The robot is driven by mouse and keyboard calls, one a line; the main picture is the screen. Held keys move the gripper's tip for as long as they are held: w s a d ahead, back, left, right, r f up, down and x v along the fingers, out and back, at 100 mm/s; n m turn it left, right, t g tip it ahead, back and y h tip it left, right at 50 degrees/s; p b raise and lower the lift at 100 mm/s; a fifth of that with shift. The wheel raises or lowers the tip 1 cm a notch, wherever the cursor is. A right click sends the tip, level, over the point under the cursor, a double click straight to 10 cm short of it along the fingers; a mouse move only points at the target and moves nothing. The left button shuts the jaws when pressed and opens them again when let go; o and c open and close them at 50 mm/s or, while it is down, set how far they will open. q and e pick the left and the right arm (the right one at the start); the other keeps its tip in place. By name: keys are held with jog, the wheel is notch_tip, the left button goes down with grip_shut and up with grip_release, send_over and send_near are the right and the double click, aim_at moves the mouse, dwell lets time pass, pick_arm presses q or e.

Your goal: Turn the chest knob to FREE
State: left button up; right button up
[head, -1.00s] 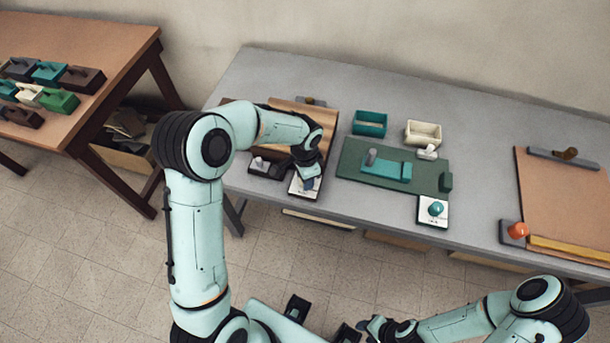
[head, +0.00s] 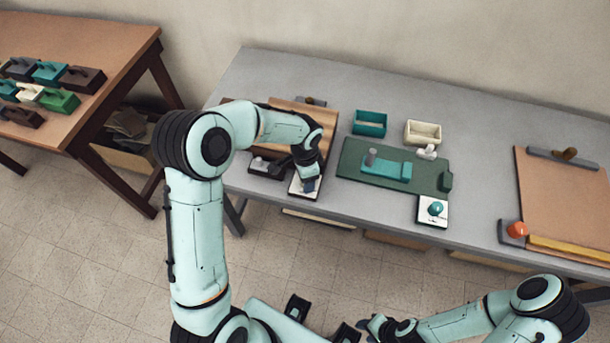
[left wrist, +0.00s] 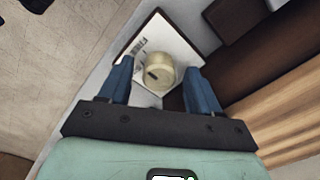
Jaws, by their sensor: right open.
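In the left wrist view a cream round knob (left wrist: 158,72) with a dark mark sits on a white plate (left wrist: 173,40) with printed lines and small lettering too small to read. My left gripper (left wrist: 160,80) is open, its blue fingers on either side of the knob, with gaps showing. In the head view my left gripper (head: 307,184) is over the white plate at the front of the brown chest (head: 300,115), and hides the knob there. My right gripper (head: 374,328) is open and empty at the bottom, well off the bench.
On the grey bench (head: 470,120), a green board (head: 350,160) with a teal knob (head: 436,208) lies right of the chest. Teal (head: 370,122) and cream (head: 423,133) boxes stand behind it. A brown board with an orange knob (head: 517,230) is far right.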

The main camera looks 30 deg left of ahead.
pick_arm(q)
notch_tip(320, 180, up, 13)
jog(key=p, duration=0.1)
jog(key=shift+r, duration=0.2)
dwell(0.8)
